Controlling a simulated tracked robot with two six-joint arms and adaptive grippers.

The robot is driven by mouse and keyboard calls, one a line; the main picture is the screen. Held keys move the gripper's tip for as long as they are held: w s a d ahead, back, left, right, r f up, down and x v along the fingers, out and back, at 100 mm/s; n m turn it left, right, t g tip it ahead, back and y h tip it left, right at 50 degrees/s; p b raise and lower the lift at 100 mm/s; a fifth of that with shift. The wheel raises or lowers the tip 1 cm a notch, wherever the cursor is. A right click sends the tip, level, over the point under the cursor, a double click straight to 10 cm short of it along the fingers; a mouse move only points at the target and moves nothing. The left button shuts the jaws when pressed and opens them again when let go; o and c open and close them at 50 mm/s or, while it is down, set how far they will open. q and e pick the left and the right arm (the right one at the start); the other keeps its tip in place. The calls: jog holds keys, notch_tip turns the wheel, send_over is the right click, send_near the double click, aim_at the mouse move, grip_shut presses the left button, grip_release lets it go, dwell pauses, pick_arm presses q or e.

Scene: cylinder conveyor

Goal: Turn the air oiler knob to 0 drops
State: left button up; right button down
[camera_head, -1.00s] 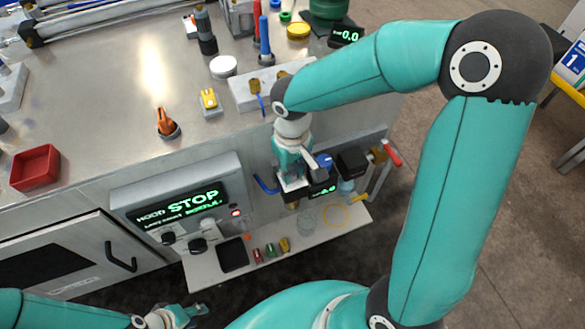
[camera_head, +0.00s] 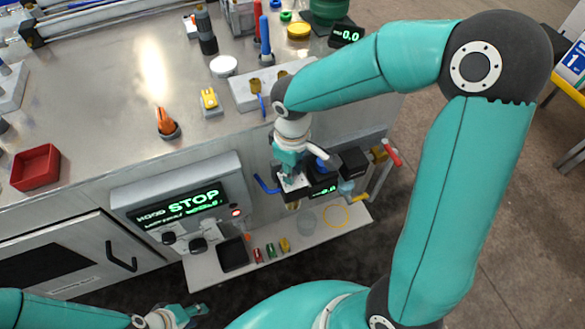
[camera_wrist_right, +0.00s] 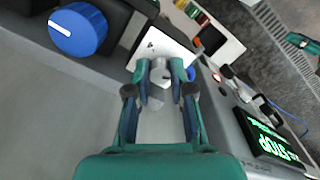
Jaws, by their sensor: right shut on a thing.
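My right gripper (camera_wrist_right: 163,72) is shut on a small silver knob (camera_wrist_right: 160,78), one finger on each side, above a white plate (camera_wrist_right: 150,47). I take this as the air oiler knob; its marking is hidden. In the head view the right gripper (camera_head: 292,181) points down at the unit on the bench's front side, hiding the knob. A small green display (camera_head: 324,190) is beside it; its digits are too blurred to read surely. My left gripper (camera_head: 183,315) is low at the left, away from the unit; its jaws are unclear.
A blue knob (camera_wrist_right: 78,29) sits close by on a black block. The STOP panel (camera_head: 185,205) is left of the unit. A shelf (camera_head: 205,270) with small coloured items is below. A red-handled valve (camera_head: 391,153) is at the right.

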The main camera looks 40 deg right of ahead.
jog(key=shift+n, duration=0.8)
jog(key=c, duration=1)
grip_release()
jog(key=shift+r, duration=0.15)
notch_tip(320, 180, up, 12)
jog(key=shift+f, duration=0.15)
